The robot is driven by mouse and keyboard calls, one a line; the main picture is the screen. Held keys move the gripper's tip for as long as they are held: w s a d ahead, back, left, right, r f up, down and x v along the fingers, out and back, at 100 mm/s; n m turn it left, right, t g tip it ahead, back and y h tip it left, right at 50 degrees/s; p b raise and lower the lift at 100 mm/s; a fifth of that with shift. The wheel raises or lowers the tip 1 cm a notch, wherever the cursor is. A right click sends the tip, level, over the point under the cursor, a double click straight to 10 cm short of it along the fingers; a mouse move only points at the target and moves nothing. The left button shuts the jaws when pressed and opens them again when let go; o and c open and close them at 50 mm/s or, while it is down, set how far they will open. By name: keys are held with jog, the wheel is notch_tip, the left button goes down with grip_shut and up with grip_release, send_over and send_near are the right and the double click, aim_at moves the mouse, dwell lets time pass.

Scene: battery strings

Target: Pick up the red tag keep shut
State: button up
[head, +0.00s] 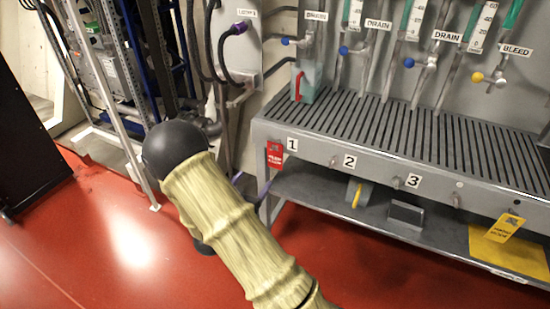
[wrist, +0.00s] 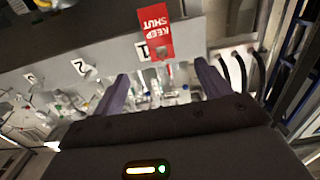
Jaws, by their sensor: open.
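The red tag (head: 275,154) hangs on the front edge of the grey bench at the left end, beside the number 1 label. In the wrist view the red tag (wrist: 156,33) reads KEEP SHUT upside down and lies just beyond my fingertips. My gripper (wrist: 163,82) is open, with its two dark fingers spread apart and nothing between them. The tag is beyond the gap and apart from both fingers. In the head view my arm hides most of my gripper.
The grey slatted bench (head: 345,123) has pegs numbered 2 and 3. A yellow tag (head: 503,228) hangs at its right. Valves and drain pipes stand above. A lower shelf (head: 318,192) holds small blocks. Pipes and a metal frame stand left. The red floor (head: 85,245) is clear at left.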

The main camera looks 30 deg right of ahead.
send_near(275, 154)
jog(key=x, duration=0.3)
jog(key=shift+w+d, duration=0.1)
jog(key=shift+w, duration=0.15)
jog(key=shift+d, duration=0.1)
jog(key=b+x, duration=0.1)
jog(key=x, duration=0.4)
jog(key=shift+f, duration=0.1)
dwell(0.3)
jog(key=c, duration=1.1)
jog(key=shift+o, duration=0.2)
